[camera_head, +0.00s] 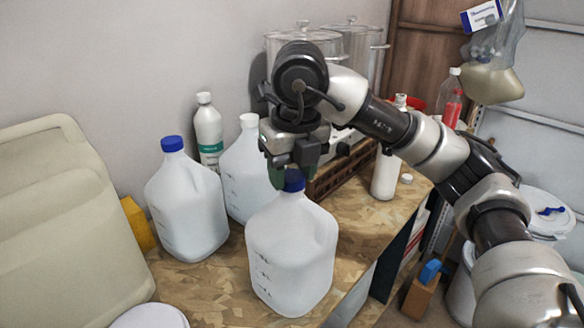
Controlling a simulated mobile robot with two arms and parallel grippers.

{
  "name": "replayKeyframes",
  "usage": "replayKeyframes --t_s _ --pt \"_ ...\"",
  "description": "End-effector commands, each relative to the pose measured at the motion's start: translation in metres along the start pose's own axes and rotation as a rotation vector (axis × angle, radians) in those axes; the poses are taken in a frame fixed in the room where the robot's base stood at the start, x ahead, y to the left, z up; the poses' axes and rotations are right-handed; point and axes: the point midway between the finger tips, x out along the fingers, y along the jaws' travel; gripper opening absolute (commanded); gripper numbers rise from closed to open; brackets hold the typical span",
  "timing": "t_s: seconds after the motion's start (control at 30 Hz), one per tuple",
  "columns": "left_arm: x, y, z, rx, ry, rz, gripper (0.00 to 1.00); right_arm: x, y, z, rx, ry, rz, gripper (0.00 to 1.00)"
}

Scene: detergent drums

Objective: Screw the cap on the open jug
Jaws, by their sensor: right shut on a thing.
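A white translucent jug (291,258) stands upright at the front of the wooden bench. A blue cap (293,181) is at its mouth; whether it is seated on the threads I cannot tell. My right gripper (290,172) reaches down from above and is shut on this blue cap, with its fingers partly hiding it. A second jug (188,207) with a blue cap stands at the left, and a third jug (243,168) with a white cap stands behind, partly hidden. My left gripper is out of view.
A large beige container (65,230) fills the left side. A green-labelled bottle (208,132) and glass-lidded pots (345,50) stand at the back. A white bottle (385,174) stands on the right near a loose white cap (406,178). Bare bench (215,285) shows left of the front jug.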

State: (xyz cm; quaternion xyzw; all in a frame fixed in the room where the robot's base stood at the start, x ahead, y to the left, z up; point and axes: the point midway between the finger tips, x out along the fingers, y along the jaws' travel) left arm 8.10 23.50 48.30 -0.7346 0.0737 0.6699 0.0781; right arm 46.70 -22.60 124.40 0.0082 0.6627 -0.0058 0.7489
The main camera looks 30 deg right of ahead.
Motion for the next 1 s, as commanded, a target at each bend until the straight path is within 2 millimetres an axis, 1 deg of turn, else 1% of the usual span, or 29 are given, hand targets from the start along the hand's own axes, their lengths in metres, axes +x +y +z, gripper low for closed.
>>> replayKeyframes --t_s 0.1,0.2,0.3,0.5,0.53,0.6,0.63,1.0 --pt "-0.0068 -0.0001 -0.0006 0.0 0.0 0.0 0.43 0.0004 0.0007 -0.0009 0.159 0.008 -0.023 0.19" --pt "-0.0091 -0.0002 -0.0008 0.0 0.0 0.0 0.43 0.0013 0.0008 -0.0009 0.255 0.007 -0.036 0.19" --pt "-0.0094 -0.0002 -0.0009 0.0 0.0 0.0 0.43 0.0023 0.0008 -0.001 0.301 0.006 -0.041 0.19" --pt "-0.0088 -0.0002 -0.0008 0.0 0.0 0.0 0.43 0.0028 0.0008 -0.001 0.304 0.006 -0.041 0.19" --pt "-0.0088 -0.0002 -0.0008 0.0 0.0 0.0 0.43 0.0028 0.0008 -0.001 0.304 0.006 -0.041 0.47" --pt "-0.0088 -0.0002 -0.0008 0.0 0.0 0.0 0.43 0.0026 0.0008 -0.001 0.304 0.006 -0.04 0.58" --pt "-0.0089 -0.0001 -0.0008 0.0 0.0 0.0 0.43 0.0024 0.0008 -0.0009 0.304 0.005 -0.04 0.61" --pt "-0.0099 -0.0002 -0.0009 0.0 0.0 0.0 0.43 -0.0008 0.0005 0.0 0.301 0.001 -0.037 0.61"
